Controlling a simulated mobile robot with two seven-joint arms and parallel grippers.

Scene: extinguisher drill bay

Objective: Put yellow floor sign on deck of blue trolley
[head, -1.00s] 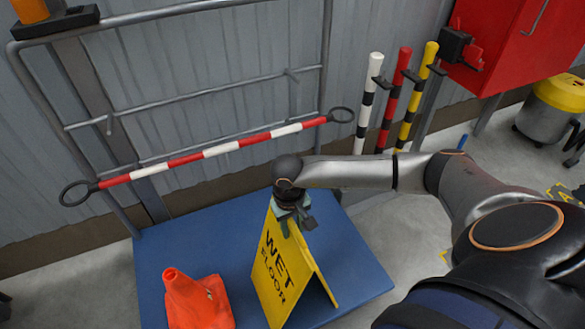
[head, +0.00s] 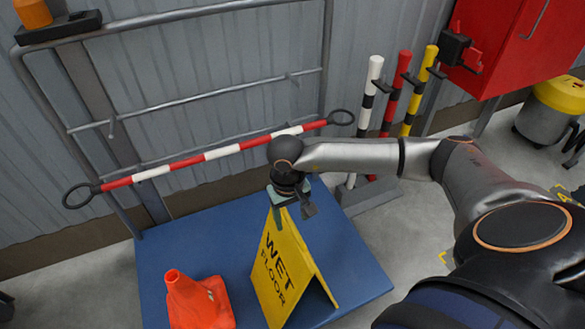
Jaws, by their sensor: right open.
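The yellow floor sign (head: 283,270), lettered "WET FLOOR", stands upright as a tent on the blue deck of the trolley (head: 205,246). My right gripper (head: 281,221) is at the top edge of the sign, pointing down. Its jaws are open, with one finger in front of the sign's face. Whether they touch the sign I cannot tell. My left gripper is out of view.
An orange cone (head: 196,302) stands on the deck left of the sign. Striped posts (head: 391,98) and a red cabinet (head: 520,40) stand behind at right. The deck's right side is clear.

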